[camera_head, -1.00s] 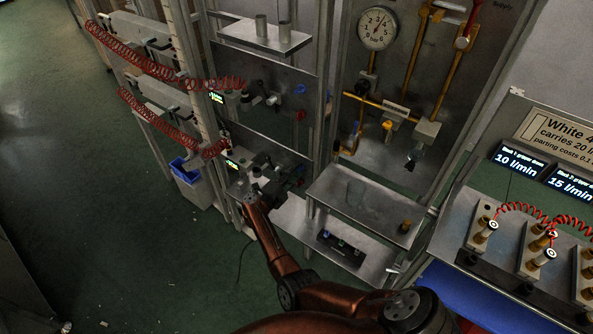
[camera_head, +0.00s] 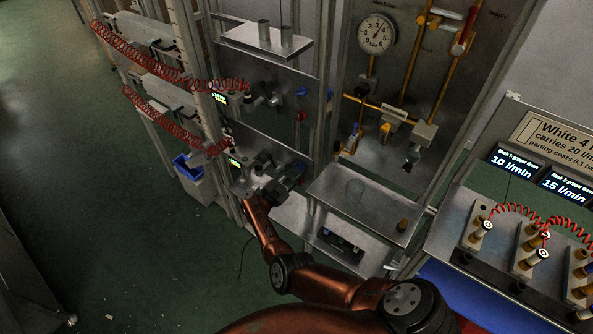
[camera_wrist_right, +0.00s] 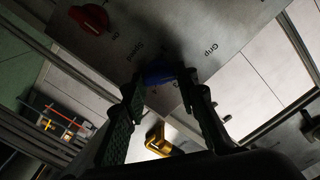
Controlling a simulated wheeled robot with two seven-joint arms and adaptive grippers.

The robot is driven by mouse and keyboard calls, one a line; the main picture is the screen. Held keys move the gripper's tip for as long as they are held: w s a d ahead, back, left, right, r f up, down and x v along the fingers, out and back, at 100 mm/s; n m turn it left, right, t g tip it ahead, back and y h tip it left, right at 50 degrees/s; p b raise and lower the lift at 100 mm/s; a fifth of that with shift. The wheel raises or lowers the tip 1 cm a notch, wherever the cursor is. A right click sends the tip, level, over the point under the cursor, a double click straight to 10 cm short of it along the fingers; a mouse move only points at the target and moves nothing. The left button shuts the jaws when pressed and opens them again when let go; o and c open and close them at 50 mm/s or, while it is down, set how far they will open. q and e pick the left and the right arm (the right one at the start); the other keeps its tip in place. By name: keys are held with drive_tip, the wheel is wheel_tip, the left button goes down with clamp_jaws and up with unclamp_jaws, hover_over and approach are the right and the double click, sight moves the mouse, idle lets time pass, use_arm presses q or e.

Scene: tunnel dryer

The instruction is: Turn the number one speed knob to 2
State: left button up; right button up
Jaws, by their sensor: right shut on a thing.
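My right gripper (camera_head: 287,178) is at the lower valve panel in the head view, where the arm and fingers cover part of it. In the right wrist view its fingers (camera_wrist_right: 162,88) are shut on a blue knob (camera_wrist_right: 158,73) on a grey metal plate. A red knob (camera_wrist_right: 90,18) sits on the same plate at the upper left. I cannot make out a speed number on the held knob. My left gripper is not in view.
The upper panel has a blue knob (camera_head: 301,92) and a red knob (camera_head: 302,116). A steel shelf (camera_head: 366,205) juts out right of my gripper. A pressure gauge (camera_head: 376,33), yellow pipes (camera_head: 414,65) and red coiled hoses (camera_head: 160,75) are near. A blue-lined bin (camera_head: 194,178) stands at lower left.

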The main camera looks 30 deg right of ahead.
drive_tip(key=shift+f+n, duration=0.15)
drive_tip(key=shift+n, duration=0.25)
drive_tip(key=o, duration=1.2)
drive_tip(key=shift+c, duration=0.2)
drive_tip(key=v, duration=0.7)
drive_tip(key=shift+s+a, duration=0.15)
drive_tip(key=shift+a, duration=0.1)
